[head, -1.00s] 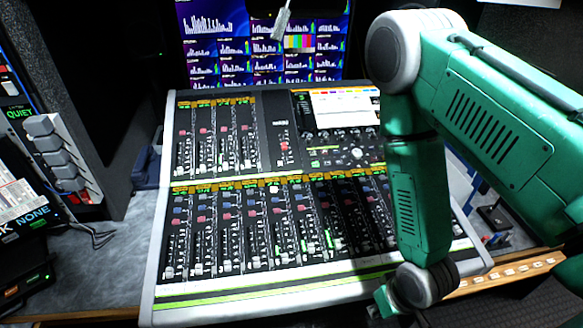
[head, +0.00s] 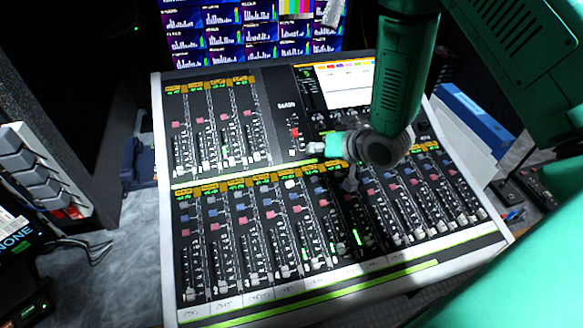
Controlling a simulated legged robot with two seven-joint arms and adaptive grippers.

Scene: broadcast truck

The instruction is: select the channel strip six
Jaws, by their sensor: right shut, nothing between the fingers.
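The mixing console (head: 281,123) stands in the middle of the head view, with a lower row of channel strips under orange labels. Channel strip six (head: 322,204), counted from the left in the lower row, has a blue and a red knob and shows just left of my right gripper. A pale lit button (head: 289,184) shows near the top of the strip to its left. My right gripper (head: 350,184) is small and dark, shut and empty, over the upper part of the lower row. I cannot tell whether it touches the panel. My left gripper is out of view.
A console screen (head: 343,85) is partly hidden behind my right arm. A monitor wall (head: 225,35) stands behind the console. Grey rack switches (head: 30,165) are at the left. A blue box (head: 475,115) lies to the right. The console's front edge is clear.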

